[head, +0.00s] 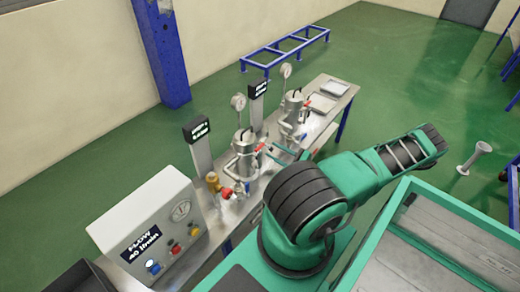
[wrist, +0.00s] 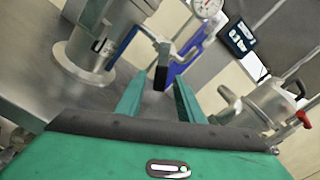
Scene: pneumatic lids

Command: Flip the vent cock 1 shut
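Two steel vessels stand on the bench, a nearer one (head: 243,160) and a farther one (head: 292,115). My gripper (head: 266,148) is beside the nearer vessel in the head view. In the wrist view my gripper (wrist: 158,95) is open, its two green fingers apart. A black-tipped metal lever (wrist: 161,77) appears between and beyond the fingertips; contact is not clear. Another vessel with a red lever (wrist: 304,120) is at right.
A control box (head: 155,228) with a flow display and coloured knobs stands at the bench's near end. Display posts (head: 200,150) and dial gauges (head: 238,102) rise behind the vessels. Flat trays (head: 334,88) lie at the far end. A brass fitting (head: 212,182) stands near the nearer vessel.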

